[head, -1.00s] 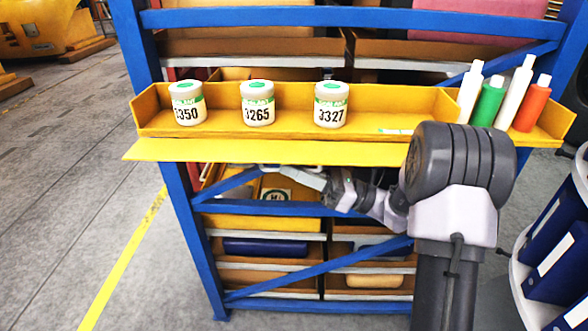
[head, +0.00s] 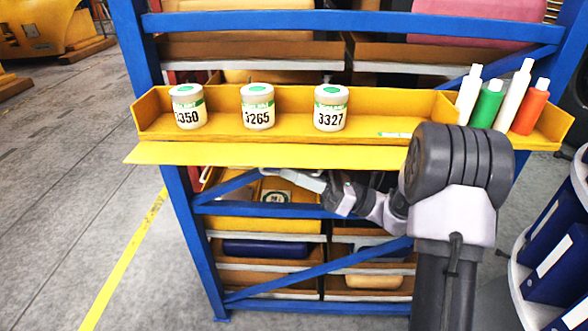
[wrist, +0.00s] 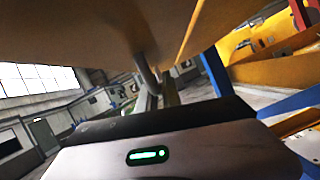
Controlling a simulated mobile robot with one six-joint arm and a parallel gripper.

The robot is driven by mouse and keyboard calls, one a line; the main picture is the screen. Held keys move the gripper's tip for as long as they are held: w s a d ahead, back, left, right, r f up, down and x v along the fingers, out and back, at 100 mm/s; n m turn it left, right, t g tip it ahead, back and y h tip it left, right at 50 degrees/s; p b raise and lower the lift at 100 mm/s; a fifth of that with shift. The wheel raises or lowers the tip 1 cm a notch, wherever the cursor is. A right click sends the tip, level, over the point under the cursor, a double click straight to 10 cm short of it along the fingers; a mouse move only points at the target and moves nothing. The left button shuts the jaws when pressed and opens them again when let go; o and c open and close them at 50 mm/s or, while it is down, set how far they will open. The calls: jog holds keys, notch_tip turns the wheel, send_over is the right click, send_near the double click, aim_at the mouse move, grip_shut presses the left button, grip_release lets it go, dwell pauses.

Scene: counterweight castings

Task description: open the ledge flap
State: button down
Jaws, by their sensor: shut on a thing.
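The yellow ledge flap (head: 250,152) juts out along the front of the ledge tray (head: 290,133), roughly level, its top face showing. My gripper (head: 282,173) is under the flap, left of its middle, coming from the right. In the wrist view the flap's underside (wrist: 75,40) fills the top of the picture. A grey bar handle (wrist: 147,75) hangs from it, in front of my gripper (wrist: 155,95). My gripper is shut on the handle. The fingertips are partly hidden by the flap in the head view and hard to make out in the wrist view.
Three labelled jars (head: 258,107) stand in the tray's left section. Several bottles (head: 489,103) stand in its right section. The blue rack (head: 190,235) with lower bins is behind my arm. A round shelf with blue binders (head: 556,262) stands at the right. The left floor is clear.

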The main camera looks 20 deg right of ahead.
jog(key=shift+r+m+t+p, duration=0.3)
jog(key=shift+r+m+p, duration=0.2)
jog(key=shift+r+p, duration=0.35)
jog(key=shift+s+a+m+t+h+p, duration=0.1)
jog(key=shift+s+m+t+h+p, duration=0.25)
jog(key=shift+m+p, duration=0.55)
jog(key=shift+w+f, duration=0.1)
jog(key=shift+f, duration=0.25)
jog(key=c, duration=1.5)
grip_release()
jog(key=p+v, duration=0.2)
jog(key=v, duration=1.5)
jog(key=shift+d, duration=0.2)
